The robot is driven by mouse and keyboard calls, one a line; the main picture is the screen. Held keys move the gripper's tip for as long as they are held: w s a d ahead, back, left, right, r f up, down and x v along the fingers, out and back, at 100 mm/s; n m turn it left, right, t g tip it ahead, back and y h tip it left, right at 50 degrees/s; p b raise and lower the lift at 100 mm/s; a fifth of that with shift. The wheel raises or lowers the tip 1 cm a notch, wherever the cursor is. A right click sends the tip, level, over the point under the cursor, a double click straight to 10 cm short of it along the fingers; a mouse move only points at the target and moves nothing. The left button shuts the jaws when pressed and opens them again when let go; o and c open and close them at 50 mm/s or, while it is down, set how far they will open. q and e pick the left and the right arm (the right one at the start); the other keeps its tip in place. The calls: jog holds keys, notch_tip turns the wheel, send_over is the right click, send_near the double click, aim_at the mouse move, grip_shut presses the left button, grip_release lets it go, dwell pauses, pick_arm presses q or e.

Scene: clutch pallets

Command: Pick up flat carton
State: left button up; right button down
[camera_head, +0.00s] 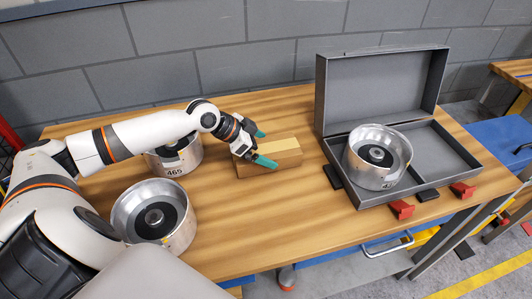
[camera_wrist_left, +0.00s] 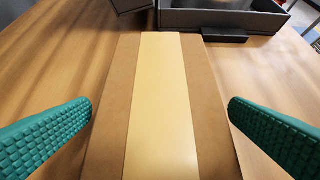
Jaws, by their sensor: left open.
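The flat carton (camera_head: 283,158) is a brown box with a pale tape strip along its top. It lies on the wooden table in the head view, left of the grey case. In the left wrist view the carton (camera_wrist_left: 110,110) runs lengthwise up the middle. My left gripper (camera_head: 263,147) is open, with one teal finger on each side of the carton. My right gripper is not in view.
An open grey case (camera_head: 322,98) stands on the right of the table, with a metal clutch part (camera_head: 378,158) in its left compartment. Two more metal parts (camera_head: 181,220) (camera_head: 168,168) sit at the left, near my arm. The table's front middle (camera_head: 290,220) is clear.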

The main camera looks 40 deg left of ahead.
aim_at(266, 148)
pick_arm(q)
jog(key=x, duration=0.3)
jog(key=shift+w+d+f, duration=0.15)
jog(key=shift+w, duration=0.05)
jog(key=shift+s, duration=0.1)
jog(key=shift+c, duration=0.2)
jog(key=c, duration=1)
